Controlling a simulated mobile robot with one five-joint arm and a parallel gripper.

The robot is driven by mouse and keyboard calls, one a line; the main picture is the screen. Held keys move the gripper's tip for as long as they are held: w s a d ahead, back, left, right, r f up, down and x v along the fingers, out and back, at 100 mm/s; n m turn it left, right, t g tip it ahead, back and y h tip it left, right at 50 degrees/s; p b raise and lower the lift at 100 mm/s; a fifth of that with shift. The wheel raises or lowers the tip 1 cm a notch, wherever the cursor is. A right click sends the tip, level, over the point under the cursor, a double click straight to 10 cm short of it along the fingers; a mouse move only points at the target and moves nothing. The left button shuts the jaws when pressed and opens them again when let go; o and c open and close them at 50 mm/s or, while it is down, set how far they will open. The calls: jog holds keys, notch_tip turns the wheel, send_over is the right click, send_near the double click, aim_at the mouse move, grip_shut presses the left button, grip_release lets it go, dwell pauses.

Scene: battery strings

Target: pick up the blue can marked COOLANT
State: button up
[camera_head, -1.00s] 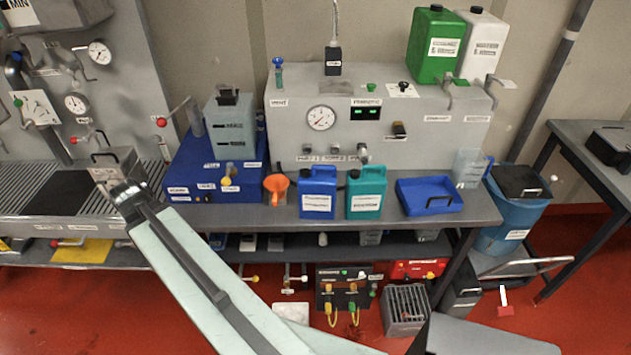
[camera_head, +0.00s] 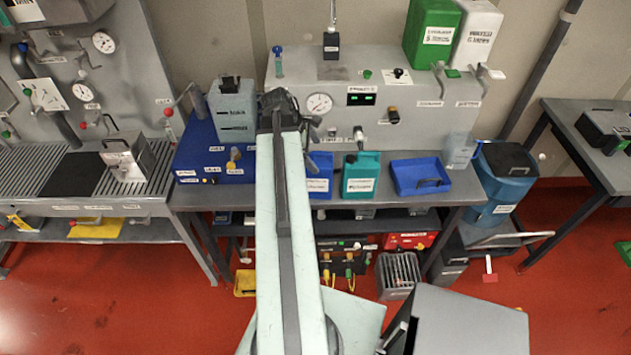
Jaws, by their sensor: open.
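A blue can (camera_head: 320,186) with a white label stands on the grey bench (camera_head: 412,207), just left of a teal can (camera_head: 361,176). The label is too small to read. My arm crosses in front of the blue can's left side and hides part of it. The dark end of my arm, with my gripper (camera_head: 278,102), shows up and left of the blue can in the picture, apart from it as far as I can tell. Its fingertips are hard to make out, and I see nothing held in it.
A blue tray (camera_head: 405,190) lies right of the teal can, then a clear jug (camera_head: 459,150). A blue box (camera_head: 192,160) with a grey container (camera_head: 234,104) stands left of my arm. A grey machine (camera_head: 432,120) with a gauge rises behind the cans. A blue bin (camera_head: 492,190) stands at right.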

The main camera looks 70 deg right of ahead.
aim_at(320, 161)
jog(key=b+x, duration=0.4)
jog(key=x, duration=0.1)
jog(key=shift+a+f+b, duration=0.1)
jog(key=shift+f+b, duration=0.1)
jog(key=shift+b, duration=0.2)
jog(key=shift+r, duration=0.15)
jog(key=shift+c, duration=0.3)
jog(key=c, duration=1.9)
jog(key=shift+r+p, duration=0.15)
jog(key=shift+p, duration=0.15)
jog(key=shift+c, duration=0.2)
